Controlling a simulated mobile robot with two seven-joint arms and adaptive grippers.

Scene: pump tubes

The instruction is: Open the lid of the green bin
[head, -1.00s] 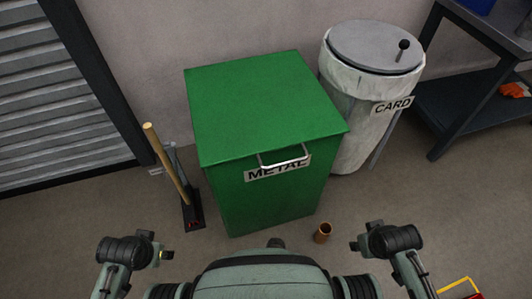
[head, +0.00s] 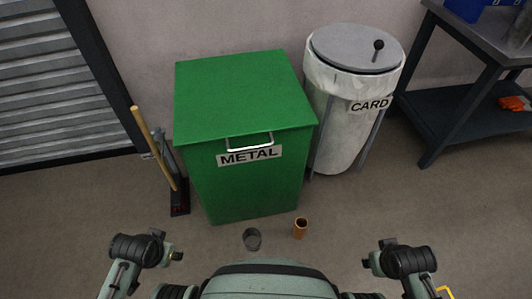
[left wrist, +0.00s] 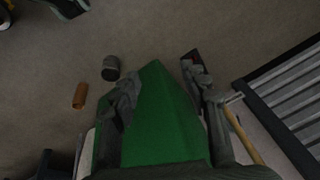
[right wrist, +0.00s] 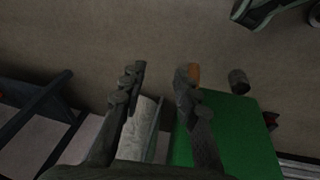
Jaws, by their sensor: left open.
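The green bin (head: 245,185) stands ahead of me with its flat lid (head: 240,95) closed. A silver handle (head: 249,141) sits at the lid's front edge, above a METAL label (head: 249,156). My left gripper (head: 176,256) is low in front of the bin, apart from it. My right gripper (head: 368,263) is low and right of the bin, also apart. In the left wrist view, my left gripper (left wrist: 160,70) has its fingers spread and empty, with the bin beyond. In the right wrist view, my right gripper (right wrist: 160,68) has its fingers spread and empty.
A white bin labelled CARD (head: 340,120) stands close on the right. A broom-like handle (head: 155,150) leans at the left. A grey cup (head: 252,239) and a brown cup (head: 300,228) are on the floor before the bin. A dark workbench (head: 440,110) is at far right.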

